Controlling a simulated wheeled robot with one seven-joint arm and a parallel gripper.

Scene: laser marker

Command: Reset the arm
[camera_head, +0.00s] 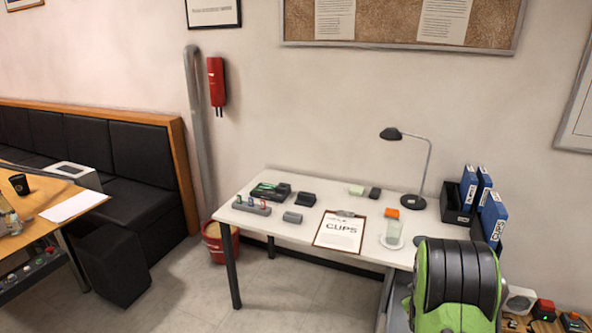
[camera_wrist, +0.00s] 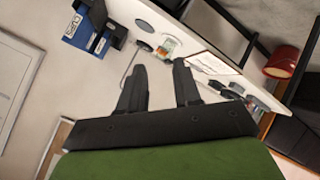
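My gripper (camera_wrist: 161,80) shows in the wrist view with its two dark fingers spread apart and nothing between them. Wall and part of the desk lamp lie behind the fingers in that view. In the head view my green and black arm (camera_head: 460,285) stands at the lower right, in front of the right end of the white desk (camera_head: 270,238). The gripper's fingers are not visible in the head view.
Clear floor lies in front.

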